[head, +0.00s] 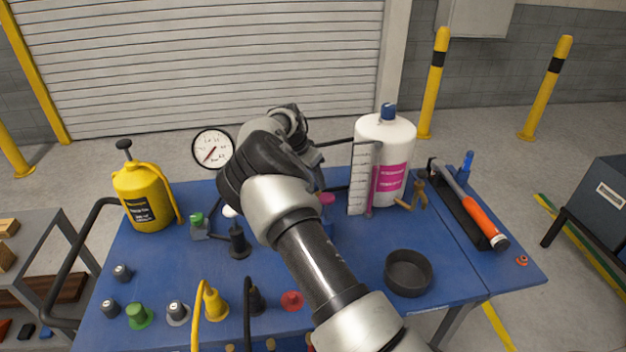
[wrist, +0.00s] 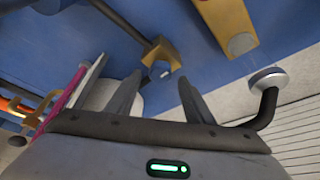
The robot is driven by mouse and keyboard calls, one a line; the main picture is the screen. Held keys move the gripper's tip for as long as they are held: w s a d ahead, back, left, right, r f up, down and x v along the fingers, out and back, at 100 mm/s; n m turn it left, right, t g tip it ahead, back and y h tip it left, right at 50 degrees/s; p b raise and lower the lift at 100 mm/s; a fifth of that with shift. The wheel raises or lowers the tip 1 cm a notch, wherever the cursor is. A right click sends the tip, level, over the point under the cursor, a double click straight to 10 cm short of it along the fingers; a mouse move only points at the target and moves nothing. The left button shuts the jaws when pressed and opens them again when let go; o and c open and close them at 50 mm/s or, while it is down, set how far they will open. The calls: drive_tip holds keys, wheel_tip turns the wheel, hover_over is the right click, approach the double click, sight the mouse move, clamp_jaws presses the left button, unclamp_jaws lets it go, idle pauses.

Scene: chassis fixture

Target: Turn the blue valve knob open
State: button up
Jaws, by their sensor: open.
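I cannot make out a blue valve knob for sure in either view; my arm covers the middle of the table in the head view. Beside my arm there, a pink knob (head: 327,198) shows above a partly hidden blue body. In the wrist view my gripper (wrist: 158,88) has its two fingers spread apart, with nothing held between them. Ahead of the fingers are a yellow forked bracket (wrist: 160,52) on a dark bar and a yellow post (wrist: 226,22) with a grey round end. Both show against a blue surface.
Several small knobs line the front left.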

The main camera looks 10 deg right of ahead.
drive_tip(key=shift+w+d+f, duration=0.15)
drive_tip(key=shift+d+f, duration=0.05)
drive_tip(key=shift+f, duration=0.4)
drive_tip(key=c, duration=1.1)
drive_tip(key=shift+o, duration=0.3)
